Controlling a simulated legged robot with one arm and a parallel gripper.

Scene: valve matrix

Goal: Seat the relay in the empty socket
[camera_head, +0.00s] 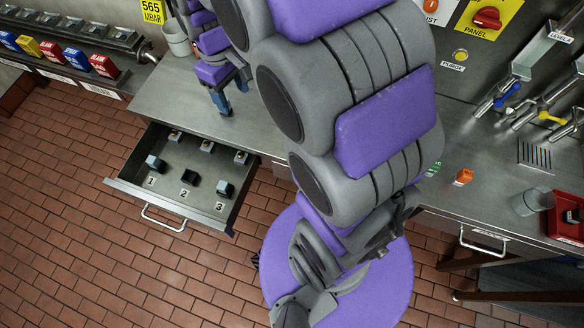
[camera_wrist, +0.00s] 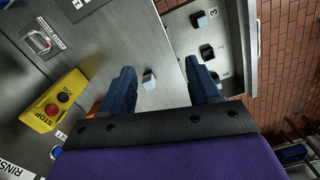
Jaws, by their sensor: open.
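My gripper (camera_head: 234,101) is open above the steel counter, behind the open drawer; the wrist view (camera_wrist: 159,68) shows its two blue fingers apart, with nothing held. A small pale grey block (camera_wrist: 149,80), which looks like the relay, sits on the counter between the fingers in the picture, nearer the left one. I cannot make it out in the head view. The drawer holds dark sockets numbered 1 (camera_head: 155,163), 2 (camera_head: 190,177) and 3 (camera_head: 225,189). Sockets 1 and 3 show grey-topped blocks. Socket 2 looks plain black and empty, also in the wrist view (camera_wrist: 206,51).
The drawer (camera_head: 140,196) stands pulled out over the brick floor. Small pale pieces (camera_head: 208,146) line its back. A yellow box with a red button (camera_wrist: 58,100) stands on the counter at left in the wrist view. An orange item (camera_head: 463,177) stands at right.

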